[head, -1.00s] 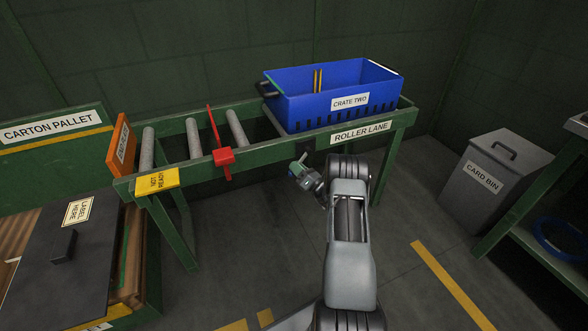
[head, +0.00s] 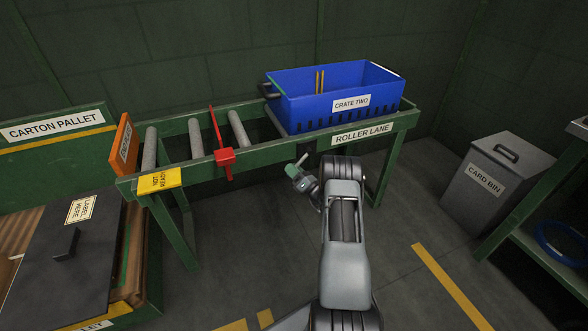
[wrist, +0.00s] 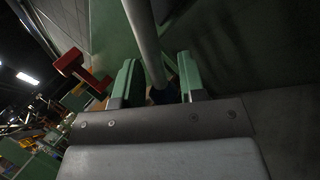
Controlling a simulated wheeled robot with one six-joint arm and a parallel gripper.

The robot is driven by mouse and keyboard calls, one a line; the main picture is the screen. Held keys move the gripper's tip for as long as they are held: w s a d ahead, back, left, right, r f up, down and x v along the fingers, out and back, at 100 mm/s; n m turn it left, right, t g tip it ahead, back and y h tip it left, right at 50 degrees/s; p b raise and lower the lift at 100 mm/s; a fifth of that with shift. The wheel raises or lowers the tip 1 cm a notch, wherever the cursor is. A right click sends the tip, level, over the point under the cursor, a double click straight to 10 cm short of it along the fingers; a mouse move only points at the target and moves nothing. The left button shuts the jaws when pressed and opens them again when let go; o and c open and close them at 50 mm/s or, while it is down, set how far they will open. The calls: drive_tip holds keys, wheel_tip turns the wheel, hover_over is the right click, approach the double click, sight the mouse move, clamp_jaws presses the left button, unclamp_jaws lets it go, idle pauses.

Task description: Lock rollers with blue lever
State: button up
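The roller lane (head: 372,131) is a green frame with grey rollers (head: 196,138). No blue lever can be made out clearly in the head view. A small dark blue patch (wrist: 163,95) shows low between the fingers in the wrist view; I cannot tell what it is. My gripper (head: 297,163) is at the lane's front side, just below the rail and left of the lane's name label. In the wrist view its green fingers (wrist: 157,62) stand apart, with a grey-green bar (wrist: 144,38) running between them. I cannot tell whether they touch it.
A blue crate (head: 300,112) stands on the right half of the lane. A red lever-like part (head: 224,157) rises from the front rail, left of my gripper. An orange plate (head: 122,143) stands at the left end. A grey card bin (head: 483,185) is at right.

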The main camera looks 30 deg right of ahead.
drive_tip(key=shift+o, duration=0.3)
drive_tip(key=shift+s+d+r, duration=0.1)
drive_tip(key=shift+d+r, duration=0.1)
drive_tip(key=shift+d, duration=0.15)
drive_tip(key=shift+s, duration=0.1)
drive_tip(key=p+v, duration=0.2)
drive_tip(key=v, duration=1.1)
drive_tip(key=shift+s+f+p, duration=0.2)
drive_tip(key=shift+s+p, duration=0.1)
